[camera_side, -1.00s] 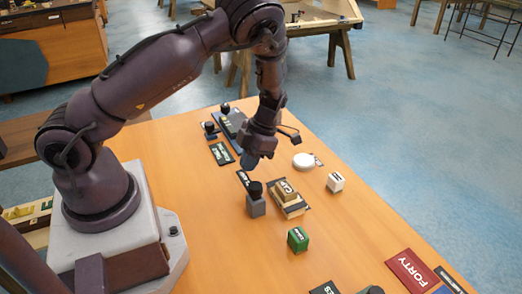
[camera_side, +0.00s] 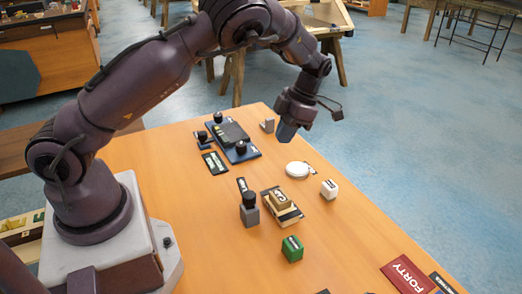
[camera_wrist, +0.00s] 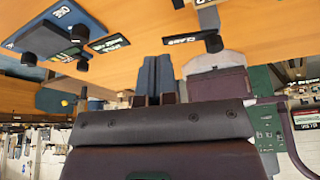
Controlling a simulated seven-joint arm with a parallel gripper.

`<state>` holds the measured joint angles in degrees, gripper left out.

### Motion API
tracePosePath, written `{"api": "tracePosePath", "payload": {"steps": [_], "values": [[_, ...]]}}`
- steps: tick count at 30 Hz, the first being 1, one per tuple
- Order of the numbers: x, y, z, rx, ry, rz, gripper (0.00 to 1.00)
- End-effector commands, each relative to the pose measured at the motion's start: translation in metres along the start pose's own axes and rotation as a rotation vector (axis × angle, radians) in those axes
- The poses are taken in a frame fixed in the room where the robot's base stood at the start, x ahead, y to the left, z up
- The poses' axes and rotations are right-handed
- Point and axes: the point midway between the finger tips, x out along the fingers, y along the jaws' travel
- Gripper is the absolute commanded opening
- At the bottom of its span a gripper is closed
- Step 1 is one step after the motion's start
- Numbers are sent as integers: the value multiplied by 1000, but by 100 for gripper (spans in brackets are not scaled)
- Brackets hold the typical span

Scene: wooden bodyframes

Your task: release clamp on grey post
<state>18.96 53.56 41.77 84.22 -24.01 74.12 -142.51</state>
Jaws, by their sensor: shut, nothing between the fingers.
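The grey post (camera_side: 250,217) stands upright near the middle of the table, with a black knob-like clamp (camera_side: 249,198) on its top. Whether the clamp is tight or loose cannot be told. A small black label (camera_side: 242,185) lies behind it, and in the wrist view a label reading CLAMP (camera_wrist: 185,38) lies beside the post (camera_wrist: 208,16). My gripper (camera_side: 286,132) is shut and empty, with blue fingers pointing down. It is raised, well away from the post, towards the table's far right edge. Its fingers (camera_wrist: 156,75) also show in the wrist view.
A wooden block on a dark-edged tray (camera_side: 290,216) sits right of the post. A green cube (camera_side: 292,249), white cube (camera_side: 329,189) and white disc (camera_side: 297,169) stand nearby. A blue plate (camera_side: 247,155) with black knobs and a grey bracket (camera_side: 267,125) are at the back.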

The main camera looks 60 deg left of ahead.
Motion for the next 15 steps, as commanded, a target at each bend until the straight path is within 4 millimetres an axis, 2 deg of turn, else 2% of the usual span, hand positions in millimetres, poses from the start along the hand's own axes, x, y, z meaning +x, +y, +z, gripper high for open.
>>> {"api": "tracePosePath", "payload": {"steps": [5, 15], "values": [[15, 1, -1, 1, 6, 0, 0], [86, 1, -2, -1, 7, -1, 0]]}}
